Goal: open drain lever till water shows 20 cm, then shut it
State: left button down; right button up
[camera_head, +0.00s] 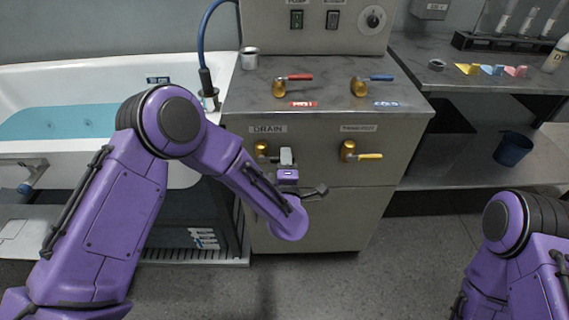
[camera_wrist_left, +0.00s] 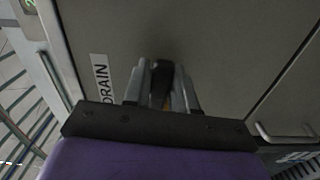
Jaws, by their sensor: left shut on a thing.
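The drain valve (camera_head: 261,148) is a brass fitting under the DRAIN label (camera_head: 267,129) on the grey cabinet front. My left gripper (camera_head: 287,156) is at this valve and shut on its lever, which it mostly hides. In the left wrist view the fingers of the left gripper (camera_wrist_left: 161,92) close around the dark lever end (camera_wrist_left: 161,76), beside the DRAIN label. The white bathtub (camera_head: 75,140) at left holds blue water (camera_head: 60,121). A small dark display (camera_head: 158,80) sits on its far rim; its reading is too small to tell. Only my right arm shows, at lower right; its gripper is out of view.
A second brass valve with a yellow lever (camera_head: 348,151) is right of the drain valve. Red (camera_head: 293,78) and blue (camera_head: 375,78) levers stand on the cabinet top. A dark blue bucket (camera_head: 512,149) is on the right shelf.

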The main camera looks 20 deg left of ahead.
pick_arm(q)
jog(key=shift+r+n, duration=0.2)
jog(key=shift+n, duration=0.2)
jog(key=shift+r, duration=0.1)
jog(key=c, duration=1)
grip_release()
jog(key=b+v, duration=0.1)
jog(key=v, duration=0.9)
jog(key=shift+s, duration=0.3)
jog(key=shift+d, duration=0.15)
